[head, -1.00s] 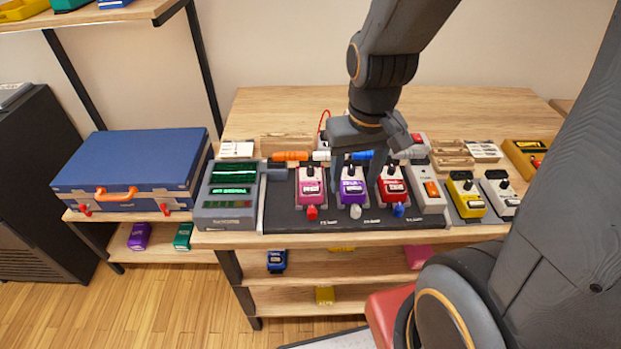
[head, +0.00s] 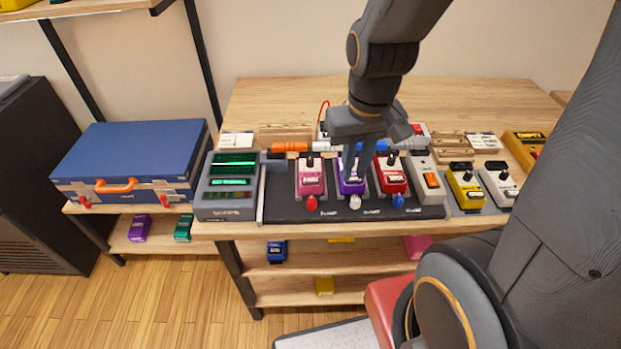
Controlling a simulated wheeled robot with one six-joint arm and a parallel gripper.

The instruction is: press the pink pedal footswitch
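The pink pedal (head: 311,184) stands at the left of the three pedals on the dark pedalboard (head: 283,208). Its red footswitch (head: 311,203) is at its front end, in plain view. My gripper (head: 353,174) points down over the purple pedal (head: 346,188), to the right of the pink pedal. Its fingers are close together with nothing seen between them, and they hide part of the purple pedal. I cannot tell whether the fingertips touch it. Nothing touches the pink pedal's footswitch.
The red pedal (head: 391,178) is right of the purple one. A grey unit with green displays (head: 228,189) stands left of the board, and a white switch box (head: 427,184) right of the red pedal. Orange and blue plugs lie behind the pedals. The table's back (head: 270,98) is clear.

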